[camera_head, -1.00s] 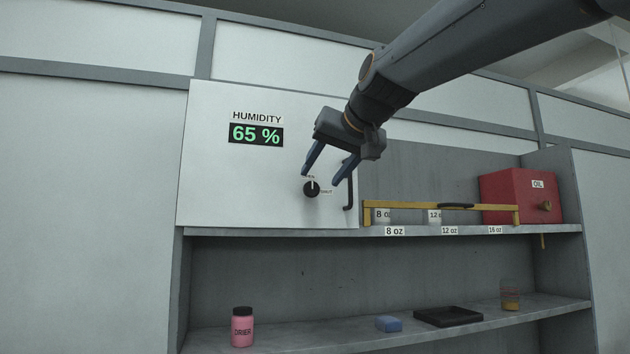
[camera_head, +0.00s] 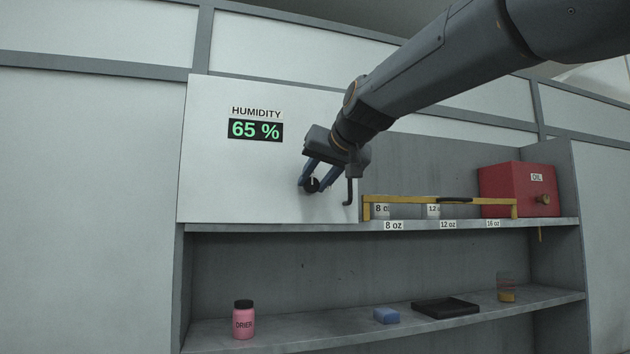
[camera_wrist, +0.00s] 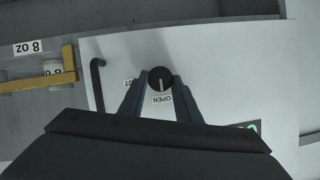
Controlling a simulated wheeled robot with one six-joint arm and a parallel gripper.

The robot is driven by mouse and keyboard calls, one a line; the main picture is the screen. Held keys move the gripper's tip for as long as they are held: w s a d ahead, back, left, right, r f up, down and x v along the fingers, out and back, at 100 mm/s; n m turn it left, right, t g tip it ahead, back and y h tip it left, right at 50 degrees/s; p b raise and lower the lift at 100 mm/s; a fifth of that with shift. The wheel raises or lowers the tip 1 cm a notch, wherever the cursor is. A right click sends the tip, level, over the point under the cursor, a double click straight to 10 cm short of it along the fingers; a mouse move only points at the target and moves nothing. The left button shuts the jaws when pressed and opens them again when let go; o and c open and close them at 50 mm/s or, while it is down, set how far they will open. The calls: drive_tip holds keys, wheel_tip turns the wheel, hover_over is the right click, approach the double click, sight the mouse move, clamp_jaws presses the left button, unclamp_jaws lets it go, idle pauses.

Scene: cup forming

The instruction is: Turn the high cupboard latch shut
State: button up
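The latch is a round black knob (camera_head: 312,185) low on the white cupboard door (camera_head: 220,180). In the wrist view, which is upside down to the door, the knob (camera_wrist: 160,77) has a white mark pointing to the OPEN label. The other label, at the side, is partly hidden by a finger. My gripper (camera_head: 312,187) is at the door with one blue-grey finger on each side of the knob. In the wrist view, the fingertips (camera_wrist: 159,82) lie against the knob's sides, so my gripper looks shut on it.
A dark bar handle (camera_head: 349,191) stands out from the door just right of my gripper. A yellow rail (camera_head: 410,203) and a red OIL box (camera_head: 515,190) are on the shelf to the right. A pink DRIER jar (camera_head: 243,322) stands on the lower shelf.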

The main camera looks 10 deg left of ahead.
drive_tip(key=shift+f+b, duration=0.1)
drive_tip(key=shift+b, duration=0.45)
drive_tip(key=m+b, duration=0.1)
drive_tip(key=m+y+b, duration=0.1)
drive_tip(key=b, duration=0.1)
drive_tip(key=m+b, duration=0.1)
drive_tip(key=b, duration=0.1)
drive_tip(key=shift+w+d+f+g+y, duration=0.2)
drive_tip(key=shift+f+g+y, duration=0.1)
drive_tip(key=shift+y, duration=0.1)
drive_tip(key=m+y+b, duration=0.2)
drive_tip(key=m+b, duration=0.1)
drive_tip(key=b, duration=0.2)
drive_tip(key=shift+w+d+f, duration=0.1)
drive_tip(key=shift+d, duration=0.05)
drive_tip(key=m+y+b, duration=0.1)
drive_tip(key=m+b, duration=0.1)
drive_tip(key=b, duration=0.1)
drive_tip(key=m+b, duration=0.2)
drive_tip(key=b, duration=0.1)
drive_tip(key=shift+f+y, duration=0.2)
drive_tip(key=shift+y, duration=0.2)
drive_tip(key=m+t+y+b, duration=0.1)
drive_tip(key=m+b, duration=0.3)
drive_tip(key=shift+f, duration=0.1)
drive_tip(key=shift+m+b, duration=0.3)
drive_tip(key=shift+b, duration=0.05)
drive_tip(key=o, duration=1.1)
drive_tip(key=shift+c, duration=0.2)
